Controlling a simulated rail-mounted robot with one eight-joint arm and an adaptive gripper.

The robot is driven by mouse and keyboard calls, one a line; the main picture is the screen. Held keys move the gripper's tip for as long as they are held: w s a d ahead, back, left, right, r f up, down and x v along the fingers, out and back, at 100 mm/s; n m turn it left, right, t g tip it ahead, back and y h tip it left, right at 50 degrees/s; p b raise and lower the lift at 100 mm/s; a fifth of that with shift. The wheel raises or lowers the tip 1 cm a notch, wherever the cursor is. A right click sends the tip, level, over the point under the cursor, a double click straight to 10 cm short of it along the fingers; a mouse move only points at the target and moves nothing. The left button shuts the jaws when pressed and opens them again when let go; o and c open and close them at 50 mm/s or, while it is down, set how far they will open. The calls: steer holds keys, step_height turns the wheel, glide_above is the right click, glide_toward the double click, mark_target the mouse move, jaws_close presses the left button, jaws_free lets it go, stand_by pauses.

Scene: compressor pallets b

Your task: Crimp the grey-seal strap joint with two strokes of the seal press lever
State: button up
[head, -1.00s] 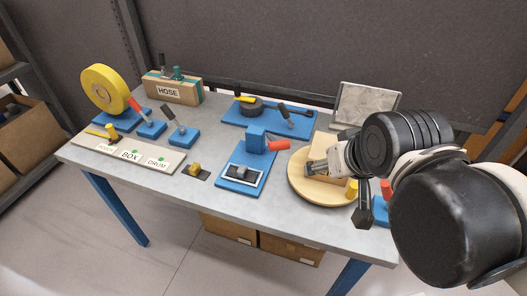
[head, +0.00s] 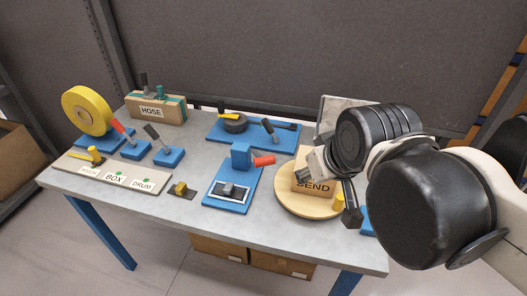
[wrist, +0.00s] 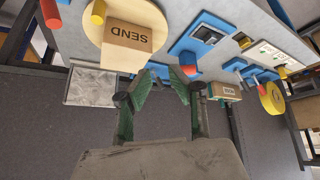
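The seal press stands mid-table: a blue block (head: 241,154) on a blue base, with a red lever (head: 264,160) sticking out to the right. A small grey seal (head: 228,189) sits in the dark, white-framed bed at the base's front. In the wrist view the red lever (wrist: 189,71) shows just past one fingertip, with the press bed (wrist: 207,33) beyond. My gripper (head: 328,196) is right of the press, by the SEND box; in the wrist view its fingers (wrist: 166,78) are apart and empty. No contact with the lever is visible.
The SEND box (head: 313,184) stands on a round wooden turntable (head: 292,207) with a yellow peg (head: 339,202), close to my gripper. A blue tool tray (head: 275,137) lies behind the press. A strap roll (head: 87,109), levers and a HOSE box (head: 157,107) stand left.

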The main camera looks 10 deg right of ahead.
steer(key=w+r+n+g, duration=0.1)
steer(key=w+n, duration=0.1)
steer(key=w+a+r+n+g+p, duration=0.1)
steer(key=w+r+n, duration=0.1)
steer(key=w+n, duration=0.1)
steer(key=w+a+r+n+g+p, duration=0.1)
steer(key=w+r+n, duration=0.1)
steer(key=shift+w+a+r+n, duration=0.1)
steer(key=shift+w+r+n, duration=0.15)
steer(key=shift+w+n, duration=0.1)
jaws_close()
steer(key=r+n+g+p, duration=0.2)
steer(key=n+g, duration=0.2)
steer(key=n, duration=0.4)
glide_above(264, 158)
steer(key=shift+w+f+n+p, duration=0.35)
steer(key=shift+w+n, duration=0.1)
steer(key=shift+n, duration=0.4)
steer(key=f, duration=0.9)
steer(key=f+p, duration=0.1)
steer(key=f, duration=0.4)
steer(key=shift+s, duration=0.35)
